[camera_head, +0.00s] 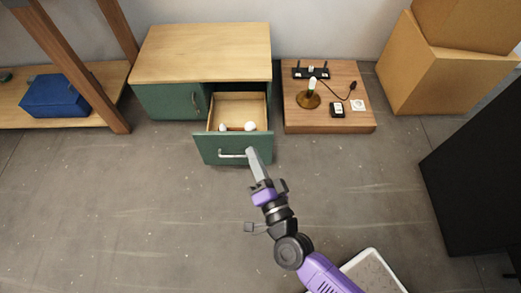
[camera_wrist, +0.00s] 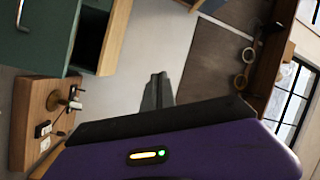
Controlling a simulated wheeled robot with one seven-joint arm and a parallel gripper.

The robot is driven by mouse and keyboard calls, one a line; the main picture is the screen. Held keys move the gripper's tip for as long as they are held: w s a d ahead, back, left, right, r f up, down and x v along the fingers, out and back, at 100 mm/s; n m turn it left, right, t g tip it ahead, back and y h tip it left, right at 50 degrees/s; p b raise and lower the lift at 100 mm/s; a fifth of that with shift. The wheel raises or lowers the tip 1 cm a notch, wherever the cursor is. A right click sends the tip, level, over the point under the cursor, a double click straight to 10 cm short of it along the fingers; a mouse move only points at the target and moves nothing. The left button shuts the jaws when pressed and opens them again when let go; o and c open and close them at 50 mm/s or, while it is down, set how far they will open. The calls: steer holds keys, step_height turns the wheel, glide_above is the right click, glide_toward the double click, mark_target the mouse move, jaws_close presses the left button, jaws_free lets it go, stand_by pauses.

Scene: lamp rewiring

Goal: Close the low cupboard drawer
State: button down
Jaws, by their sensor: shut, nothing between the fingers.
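The low cupboard (camera_head: 200,50) has a wooden top and green fronts and stands against the back wall. Its green drawer (camera_head: 215,150) is pulled out on the right side, with a pale handle (camera_head: 232,155) on its front. The drawer holds small white and brown items (camera_head: 237,127). My gripper (camera_head: 252,152) is shut and empty, its tips overlapping the drawer front just right of the handle; I cannot tell if they touch. In the wrist view, the shut fingers (camera_wrist: 158,90) are in the middle, and the green drawer front (camera_wrist: 35,40) is at upper left.
A low wooden platform (camera_head: 350,122) right of the drawer carries a lamp base (camera_head: 308,99), a cable and small parts. Cardboard boxes (camera_head: 425,75) stand at the right. A wooden shelf with a blue box (camera_head: 53,95) is at the left. The floor before the cupboard is clear.

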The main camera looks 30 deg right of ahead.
steer(key=w+d+f+m+g+h+b, duration=0.1)
steer(key=w+f+m+g+h+b, duration=0.1)
steer(key=w+f+m, duration=0.35)
steer(key=w+d+f+m+g+h+b, duration=0.1)
steer(key=w+f+m, duration=0.1)
steer(key=f, duration=0.6)
steer(key=m+g+h, duration=0.2)
steer(key=m+g, duration=0.1)
glide_toward(261, 135)
steer(key=b+x, duration=0.1)
steer(key=b, duration=0.1)
steer(key=b+x, duration=0.4)
steer(key=shift+f, duration=0.3)
steer(key=shift+w+d+r+b, duration=0.15)
steer(key=shift+w+d+b, duration=0.25)
steer(key=shift+w, duration=0.25)
steer(key=shift+w, duration=0.1)
